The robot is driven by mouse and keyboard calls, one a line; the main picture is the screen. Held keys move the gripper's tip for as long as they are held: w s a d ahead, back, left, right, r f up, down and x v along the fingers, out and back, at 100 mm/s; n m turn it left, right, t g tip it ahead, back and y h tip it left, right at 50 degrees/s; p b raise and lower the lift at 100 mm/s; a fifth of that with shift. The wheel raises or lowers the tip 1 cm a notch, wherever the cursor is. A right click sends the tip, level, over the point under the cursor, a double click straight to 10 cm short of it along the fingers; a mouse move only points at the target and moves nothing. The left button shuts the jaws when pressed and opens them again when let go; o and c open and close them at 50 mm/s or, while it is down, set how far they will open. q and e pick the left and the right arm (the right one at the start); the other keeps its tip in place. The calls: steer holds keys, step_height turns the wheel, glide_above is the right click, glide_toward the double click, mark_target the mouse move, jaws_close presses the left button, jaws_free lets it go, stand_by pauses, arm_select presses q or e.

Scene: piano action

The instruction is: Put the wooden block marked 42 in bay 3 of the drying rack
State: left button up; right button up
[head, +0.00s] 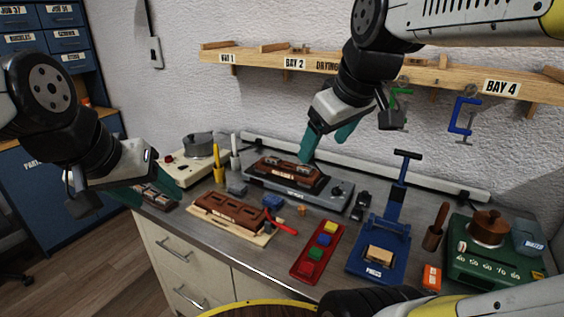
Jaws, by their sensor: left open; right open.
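The drying rack (440,78) is a long wooden shelf on the back wall, with labels for bays 1, 2 and 4 visible. My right arm hides the part between bays 2 and 4, where no bay 3 label shows. A pale wooden block (380,254) sits in the blue press (376,272); no 42 is readable on it or anywhere else. My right gripper (325,148) has teal fingers, is open and empty, and hangs below the rack above the bench. My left gripper (156,194) is open over the bench's left end, beside a dark brown tray.
The bench (250,252) is crowded. It holds a grey machine (335,195), a brown tray on a board (230,212), a red tray of coloured blocks (318,252) and a green stove with a pot (488,228). Clamps (465,113) hang below the rack.

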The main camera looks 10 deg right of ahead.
steer(key=s+a+f+m+y, duration=0.1)
steer(key=s+a+f+m, duration=0.2)
steer(key=s+f+m, duration=0.1)
steer(key=shift+f+m, duration=0.4)
steer(key=shift+f, duration=0.3)
steer(key=shift+a, duration=0.1)
stand_by(0.5)
